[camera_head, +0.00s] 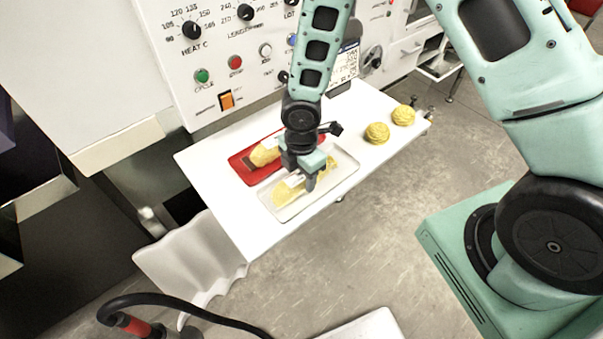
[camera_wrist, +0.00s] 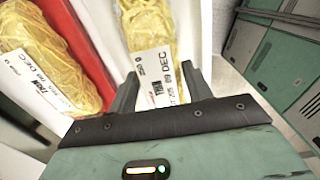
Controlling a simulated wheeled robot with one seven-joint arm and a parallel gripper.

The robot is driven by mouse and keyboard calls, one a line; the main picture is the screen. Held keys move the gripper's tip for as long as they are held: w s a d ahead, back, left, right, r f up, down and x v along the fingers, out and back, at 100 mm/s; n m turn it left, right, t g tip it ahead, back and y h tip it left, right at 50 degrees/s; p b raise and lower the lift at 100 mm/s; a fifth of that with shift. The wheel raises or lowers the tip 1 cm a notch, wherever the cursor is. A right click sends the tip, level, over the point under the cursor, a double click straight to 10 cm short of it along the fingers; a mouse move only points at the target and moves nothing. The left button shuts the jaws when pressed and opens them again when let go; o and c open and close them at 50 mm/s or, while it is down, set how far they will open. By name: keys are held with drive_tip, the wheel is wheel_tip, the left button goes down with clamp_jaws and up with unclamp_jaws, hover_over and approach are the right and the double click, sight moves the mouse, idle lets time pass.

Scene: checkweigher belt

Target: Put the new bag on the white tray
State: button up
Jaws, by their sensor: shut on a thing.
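My gripper (camera_head: 303,178) is shut on a clear bag of yellow pasta with a white label (camera_head: 285,193). In the wrist view the label (camera_wrist: 157,75) of this bag sits between the two fingers (camera_wrist: 162,88) and reads THIN and 09 DEC. The bag is over the white tray (camera_head: 282,213), within its outline. I cannot tell whether it touches the tray floor. My gripper hides the middle of the bag. A similar labelled bag (camera_head: 263,154) lies in the red tray (camera_head: 240,170) alongside; it also shows in the wrist view (camera_wrist: 45,60).
Both trays are on a white table (camera_head: 225,218). Two yellow pasta nests (camera_head: 377,133) (camera_head: 403,115) stand to the right on the same table. A control panel with knobs and buttons (camera_head: 235,62) rises behind. The table's front left is clear.

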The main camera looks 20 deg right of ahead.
sight(301, 174)
drive_tip(key=o, duration=1.3)
drive_tip(key=shift+f, duration=0.15)
drive_tip(key=shift+c, duration=0.2)
wheel_tip(301, 174, up, 12)
drive_tip(key=s+a+r+m, duration=0.1)
drive_tip(key=s+r+m, duration=0.5)
drive_tip(key=s, duration=0.3)
drive_tip(key=s+a+r+m, duration=0.2)
drive_tip(key=s+r+m, duration=0.5)
drive_tip(key=s, duration=0.3)
drive_tip(key=shift+a+r+m+y, duration=0.2)
drive_tip(key=shift+a+m+y, duration=0.1)
drive_tip(key=shift+m, duration=0.2)
drive_tip(key=shift+s, duration=0.1)
